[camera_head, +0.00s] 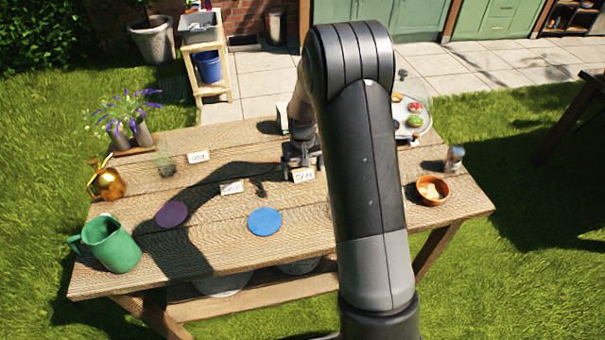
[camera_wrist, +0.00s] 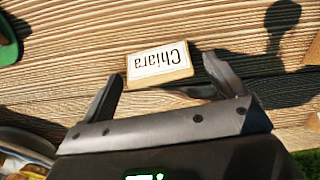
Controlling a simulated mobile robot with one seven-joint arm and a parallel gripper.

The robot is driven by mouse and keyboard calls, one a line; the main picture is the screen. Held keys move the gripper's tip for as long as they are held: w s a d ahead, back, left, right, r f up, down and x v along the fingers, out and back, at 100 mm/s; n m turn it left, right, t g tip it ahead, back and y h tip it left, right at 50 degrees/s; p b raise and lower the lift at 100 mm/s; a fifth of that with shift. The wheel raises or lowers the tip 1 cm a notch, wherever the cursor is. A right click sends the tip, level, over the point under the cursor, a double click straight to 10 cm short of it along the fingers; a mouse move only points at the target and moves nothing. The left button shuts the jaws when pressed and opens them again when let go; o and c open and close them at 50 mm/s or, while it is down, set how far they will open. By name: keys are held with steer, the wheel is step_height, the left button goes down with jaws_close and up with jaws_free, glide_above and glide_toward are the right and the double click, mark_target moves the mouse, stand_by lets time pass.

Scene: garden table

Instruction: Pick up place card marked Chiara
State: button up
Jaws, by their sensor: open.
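The place card marked Chiara (camera_wrist: 160,66) lies on the wooden table (camera_wrist: 60,70), its lettering upside down in the wrist view. In the head view, the card just in front of my gripper (camera_head: 303,174) appears to be the same one; its lettering is too small to read there. My gripper (camera_wrist: 163,70) is open and empty, with one fingertip to each side of the card and small gaps between. It also shows in the head view (camera_head: 301,160), low over the table, its fingers not clear there.
Two other cards (camera_head: 198,157) (camera_head: 231,187) stand to the left. A blue disc (camera_head: 265,221) and a purple disc (camera_head: 172,214) lie in front. A green jug (camera_head: 112,247), golden watering can (camera_head: 106,183), terracotta bowl (camera_head: 432,197) and covered food tray (camera_head: 426,125) stand around. My arm hides part of the table.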

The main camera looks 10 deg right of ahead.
steer(key=shift+f, duration=0.25)
steer(key=c, duration=1.1)
steer(key=shift+o, duration=0.2)
